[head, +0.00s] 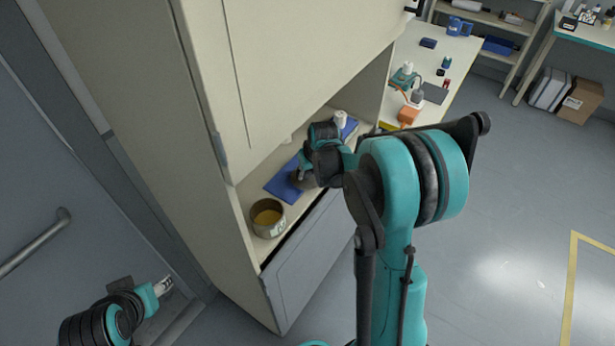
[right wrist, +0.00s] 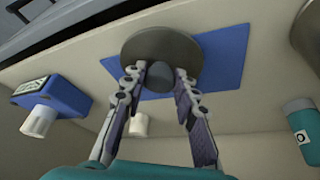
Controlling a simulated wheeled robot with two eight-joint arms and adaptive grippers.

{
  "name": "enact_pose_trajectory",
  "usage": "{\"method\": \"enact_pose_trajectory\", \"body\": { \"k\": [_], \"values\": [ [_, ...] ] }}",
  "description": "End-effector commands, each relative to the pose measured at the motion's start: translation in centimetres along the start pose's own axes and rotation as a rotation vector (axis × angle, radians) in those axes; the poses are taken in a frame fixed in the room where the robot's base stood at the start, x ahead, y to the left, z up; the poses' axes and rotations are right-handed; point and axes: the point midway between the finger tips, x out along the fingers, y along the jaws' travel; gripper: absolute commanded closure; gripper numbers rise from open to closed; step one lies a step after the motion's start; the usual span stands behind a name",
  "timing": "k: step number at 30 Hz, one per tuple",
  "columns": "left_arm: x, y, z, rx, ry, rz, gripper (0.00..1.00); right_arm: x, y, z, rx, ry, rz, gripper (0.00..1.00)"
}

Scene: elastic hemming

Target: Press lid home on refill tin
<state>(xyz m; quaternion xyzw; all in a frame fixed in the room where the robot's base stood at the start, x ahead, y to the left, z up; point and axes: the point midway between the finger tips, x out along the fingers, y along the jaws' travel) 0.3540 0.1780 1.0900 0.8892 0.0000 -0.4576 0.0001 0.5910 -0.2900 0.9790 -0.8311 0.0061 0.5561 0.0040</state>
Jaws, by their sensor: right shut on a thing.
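The refill tin (head: 267,217) stands open on the cabinet shelf in the head view, with yellowish contents showing. Part of its side shows at the right edge of the right wrist view (right wrist: 307,36). The round grey-brown lid (right wrist: 160,47) has a grey knob. My right gripper (right wrist: 160,78) is shut on that knob. The lid is over the blue mat, beside the tin and apart from it; I cannot tell whether it touches the mat. In the head view my right gripper (head: 300,174) partly hides the lid. My left gripper (head: 163,287) is low at the left, its fingers unclear.
The blue mat (head: 281,187) lies on the shelf (head: 247,198). In the right wrist view, a blue box (right wrist: 50,97) with a white piece, a small white cylinder (right wrist: 139,125) and a teal bottle (right wrist: 299,120) stand nearby. The cabinet's upper front (head: 280,70) overhangs the shelf.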

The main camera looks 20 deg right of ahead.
Motion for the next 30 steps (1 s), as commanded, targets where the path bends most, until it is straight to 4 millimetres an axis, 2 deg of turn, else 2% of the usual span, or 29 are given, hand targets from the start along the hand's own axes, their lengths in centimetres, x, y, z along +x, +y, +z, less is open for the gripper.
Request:
{"method": "enact_pose_trajectory", "body": {
  "k": [1, 3, 8, 9, 11, 12, 30],
  "values": [
    [0.56, 0.00, 0.41, 0.000, 0.000, 0.000, 0.51, 1.17, 0.03, 0.46, 0.000, 0.001, 0.000, 0.92],
    [0.67, 0.00, 0.49, 0.000, 0.000, 0.000, 0.51, 1.66, 0.03, 0.73, 0.000, 0.000, 0.000, 0.99],
    [0.58, 0.00, 0.42, 0.000, 0.000, 0.000, 0.51, 1.65, -0.03, 0.97, 0.000, -0.005, -0.001, 1.00],
    [0.58, 0.00, 0.42, 0.000, 0.000, 0.000, 0.51, 1.67, -0.04, 1.00, 0.000, -0.006, -0.001, 0.69],
    [0.59, 0.00, 0.43, 0.000, 0.000, 0.000, 0.51, 1.70, -0.03, 1.04, 0.000, -0.006, -0.001, 0.53],
    [0.60, 0.00, 0.44, 0.000, 0.000, 0.000, 0.51, 1.70, -0.03, 1.04, 0.000, -0.005, 0.000, 0.51],
    [0.70, 0.00, 0.51, 0.000, 0.000, 0.000, 0.51, 1.97, 0.03, 1.05, 0.000, -0.003, 0.000, 0.51]
  ]
}}
